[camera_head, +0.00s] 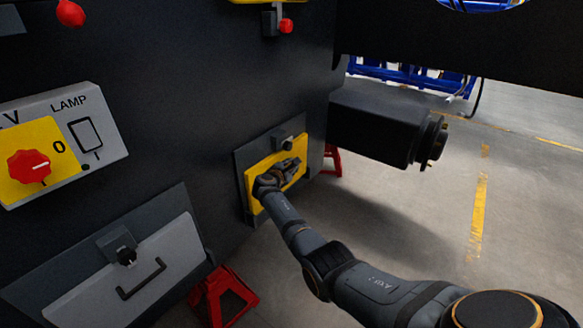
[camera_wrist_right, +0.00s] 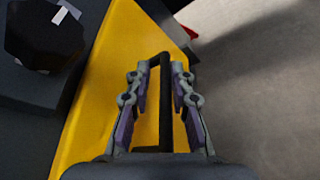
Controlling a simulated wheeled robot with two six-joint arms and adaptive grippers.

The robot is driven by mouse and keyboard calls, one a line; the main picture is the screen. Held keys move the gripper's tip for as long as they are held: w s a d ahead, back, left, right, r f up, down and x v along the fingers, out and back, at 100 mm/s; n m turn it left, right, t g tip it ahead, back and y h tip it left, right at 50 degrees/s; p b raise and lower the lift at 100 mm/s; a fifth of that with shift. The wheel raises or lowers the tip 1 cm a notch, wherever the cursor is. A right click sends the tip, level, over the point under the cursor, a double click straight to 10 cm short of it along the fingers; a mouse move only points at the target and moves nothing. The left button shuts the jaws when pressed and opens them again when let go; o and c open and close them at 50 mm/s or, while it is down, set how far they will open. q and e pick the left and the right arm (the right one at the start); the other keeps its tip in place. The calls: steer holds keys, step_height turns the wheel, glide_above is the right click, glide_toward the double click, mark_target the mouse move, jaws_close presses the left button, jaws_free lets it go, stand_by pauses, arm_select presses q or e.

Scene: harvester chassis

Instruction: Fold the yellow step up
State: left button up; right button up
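The yellow step (camera_head: 254,176) is a flat yellow panel low on the dark chassis, in front of a grey backing plate (camera_head: 242,190). It stands nearly upright, close to the plate; any small gap is hard to judge. A dark latch block (camera_head: 288,143) sits at its top edge. My right gripper (camera_head: 289,166) is at the panel's face. In the right wrist view the yellow step (camera_wrist_right: 105,90) carries a black bar handle (camera_wrist_right: 165,100). The fingers of my right gripper (camera_wrist_right: 160,85) are open on either side of this bar, with a gap visible on the left. My left gripper is not in view.
A black cylinder housing (camera_head: 375,130) juts out right of the step. Red stands (camera_head: 222,297) are on the floor below. A grey hatch with a handle (camera_head: 140,278) and a lamp switch panel (camera_head: 65,145) are at left. The floor at right is open.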

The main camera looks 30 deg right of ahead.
stand_by(0.3)
steer(key=shift+s+a, duration=0.15)
steer(key=v, duration=1.1)
steer(key=shift+s+a, duration=0.15)
steer(key=shift+a, duration=0.05)
steer(key=shift+r, duration=0.1)
